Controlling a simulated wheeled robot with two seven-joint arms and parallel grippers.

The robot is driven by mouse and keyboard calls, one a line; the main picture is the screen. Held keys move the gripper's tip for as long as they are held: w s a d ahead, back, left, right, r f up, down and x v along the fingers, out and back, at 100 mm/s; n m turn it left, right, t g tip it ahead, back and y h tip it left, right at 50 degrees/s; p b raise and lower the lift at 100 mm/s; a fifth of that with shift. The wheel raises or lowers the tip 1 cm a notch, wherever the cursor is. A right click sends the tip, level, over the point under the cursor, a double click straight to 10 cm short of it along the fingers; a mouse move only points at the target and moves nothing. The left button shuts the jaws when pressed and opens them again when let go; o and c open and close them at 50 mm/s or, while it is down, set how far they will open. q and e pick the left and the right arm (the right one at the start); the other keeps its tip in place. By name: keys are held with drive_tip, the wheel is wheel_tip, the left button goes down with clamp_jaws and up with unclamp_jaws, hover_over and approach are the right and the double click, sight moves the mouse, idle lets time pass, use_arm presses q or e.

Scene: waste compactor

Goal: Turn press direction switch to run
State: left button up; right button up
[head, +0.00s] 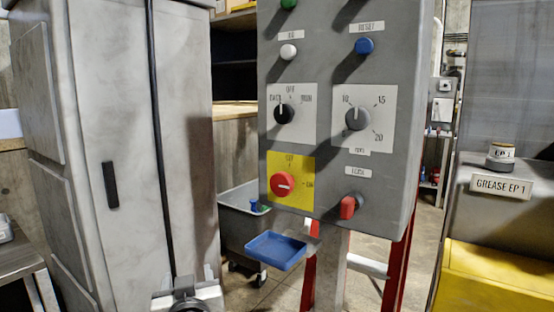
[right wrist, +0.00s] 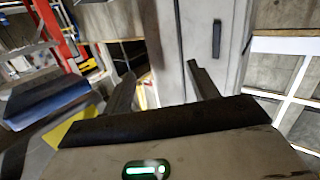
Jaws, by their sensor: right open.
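The press direction switch (head: 285,112) is a black rotary knob on a white plate on the grey control box (head: 328,75). Its plate is marked OFF at the top, RUN at the right and what looks like BACK at the left. The knob's light mark seems to point up and slightly left; its exact setting is hard to tell. My right gripper (head: 187,292) shows only partly at the bottom edge of the head view, low and left of the box. In the right wrist view its two fingers (right wrist: 160,68) are apart with nothing between them. My left gripper is not in view.
A grey dial (head: 358,117), a red knob on yellow (head: 284,184), a red switch (head: 350,206) and blue (head: 364,46) and white (head: 288,52) buttons surround the switch. A blue tray (head: 275,251) sits below the box. A grey cabinet (head: 135,140) stands left.

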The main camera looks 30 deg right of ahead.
drive_tip(key=d+r+m+g+h, duration=0.1)
drive_tip(key=d+r+m+h, duration=0.3)
drive_tip(key=r+h, duration=0.45)
drive_tip(key=m+g+h, duration=0.7)
drive_tip(key=h, duration=0.1)
approach(281, 116)
drive_tip(key=p+x, duration=0.5)
drive_tip(key=x, duration=0.3)
drive_tip(key=shift+r, duration=0.2)
drive_tip(key=shift+w+d+r, duration=0.1)
drive_tip(key=shift+w+d, duration=0.05)
drive_tip(key=shift+d, duration=0.35)
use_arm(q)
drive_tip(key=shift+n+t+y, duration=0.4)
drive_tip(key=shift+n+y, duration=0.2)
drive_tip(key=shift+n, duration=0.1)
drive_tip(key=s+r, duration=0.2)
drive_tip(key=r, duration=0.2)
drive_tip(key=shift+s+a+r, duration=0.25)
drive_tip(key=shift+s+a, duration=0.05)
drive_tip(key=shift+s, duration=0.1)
use_arm(e)
drive_tip(key=c, duration=1)
